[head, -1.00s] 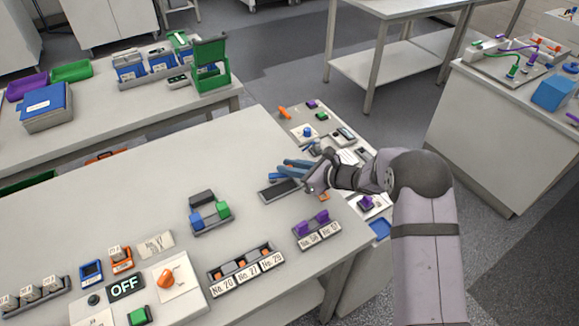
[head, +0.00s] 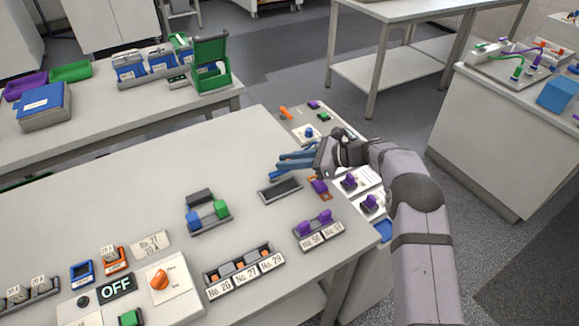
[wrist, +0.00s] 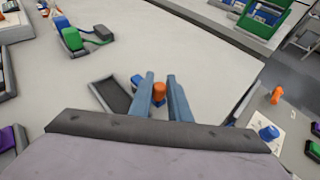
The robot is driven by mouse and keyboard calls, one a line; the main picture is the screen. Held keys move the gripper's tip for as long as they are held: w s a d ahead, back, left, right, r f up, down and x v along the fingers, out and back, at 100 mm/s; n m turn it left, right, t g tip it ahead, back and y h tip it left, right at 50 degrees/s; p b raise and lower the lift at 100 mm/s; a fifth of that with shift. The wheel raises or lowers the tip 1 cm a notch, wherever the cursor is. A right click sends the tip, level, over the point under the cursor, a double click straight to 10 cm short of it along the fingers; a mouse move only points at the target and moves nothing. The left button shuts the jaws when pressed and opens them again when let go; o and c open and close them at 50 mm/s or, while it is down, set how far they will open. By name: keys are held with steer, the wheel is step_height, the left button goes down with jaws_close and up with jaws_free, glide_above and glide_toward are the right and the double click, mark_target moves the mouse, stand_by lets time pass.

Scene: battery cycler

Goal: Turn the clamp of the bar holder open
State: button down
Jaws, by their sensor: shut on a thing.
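A dark shallow rectangular holder (head: 280,190), which looks like the bar holder, lies on the table below my fingers. It also shows in the wrist view (wrist: 112,96), left of my fingers. A small blue part (wrist: 137,79) sits near its far end. My gripper (head: 278,168) reaches in low from the right, its blue fingers beside the holder. In the wrist view, the fingers (wrist: 163,80) are on either side of an upright orange piece (wrist: 159,91), apparently the clamp, and are shut on it. The fingers hide its lower part. How far it is turned cannot be told.
A block with blue and green parts (head: 208,216) stands to the left. A labelled rack (head: 243,270) and a rack with purple pieces (head: 318,228) stand nearer. A side panel with knobs (head: 309,131) lies beyond my gripper. The table's middle left is clear.

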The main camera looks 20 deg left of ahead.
steer(key=shift+r, duration=0.15)
steer(key=c, duration=1.7)
jaws_free()
steer(key=shift+o, duration=0.2)
steer(key=shift+d, duration=0.35)
steer(key=b+v, duration=0.2)
steer(key=v, duration=0.3)
steer(key=shift+w+d, duration=0.1)
steer(key=shift+d+r, duration=0.35)
steer(key=shift+d, duration=0.25)
